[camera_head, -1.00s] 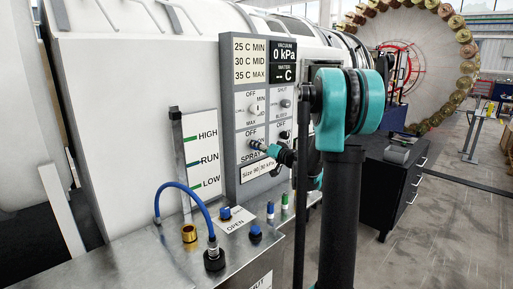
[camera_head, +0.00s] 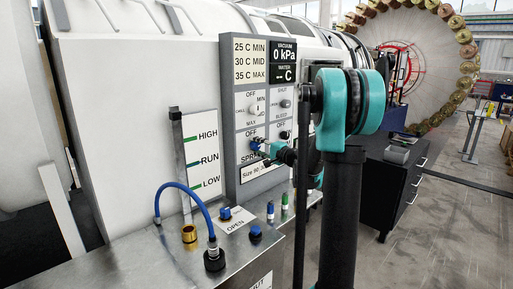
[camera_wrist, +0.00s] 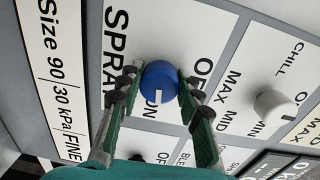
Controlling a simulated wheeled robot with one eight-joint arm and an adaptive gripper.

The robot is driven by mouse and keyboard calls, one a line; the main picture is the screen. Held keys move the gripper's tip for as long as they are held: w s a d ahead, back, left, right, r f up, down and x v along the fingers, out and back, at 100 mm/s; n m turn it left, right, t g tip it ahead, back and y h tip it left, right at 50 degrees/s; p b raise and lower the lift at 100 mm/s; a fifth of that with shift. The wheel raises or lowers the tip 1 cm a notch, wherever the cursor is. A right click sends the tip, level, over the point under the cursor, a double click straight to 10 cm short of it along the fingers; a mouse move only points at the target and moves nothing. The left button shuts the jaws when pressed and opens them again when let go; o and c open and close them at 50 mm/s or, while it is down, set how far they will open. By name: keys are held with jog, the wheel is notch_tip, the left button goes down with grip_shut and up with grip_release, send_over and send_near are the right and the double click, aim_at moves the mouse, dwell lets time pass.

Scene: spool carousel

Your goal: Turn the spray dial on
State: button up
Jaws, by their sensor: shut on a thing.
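The spray dial (camera_wrist: 160,78) is a round blue knob with a white mark on the lower part of its face in the wrist view. It sits between the SPRAY and OFF lettering, with the ON lettering close to the mark. My gripper (camera_wrist: 159,82) is shut on the dial, one finger on each side of it. In the head view the dial (camera_head: 256,143) is small and partly hidden by my gripper (camera_head: 267,151), which reaches it from the right.
The grey control panel (camera_head: 231,120) has other knobs beside and above. A blue hose (camera_head: 187,187) and several small fittings stand on the metal ledge (camera_head: 150,250) below.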

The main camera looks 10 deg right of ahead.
jog(key=shift+m, duration=1)
jog(key=o, duration=1.2)
jog(key=shift+c, duration=0.2)
jog(key=v, duration=1.2)
jog(key=shift+f, duration=0.1)
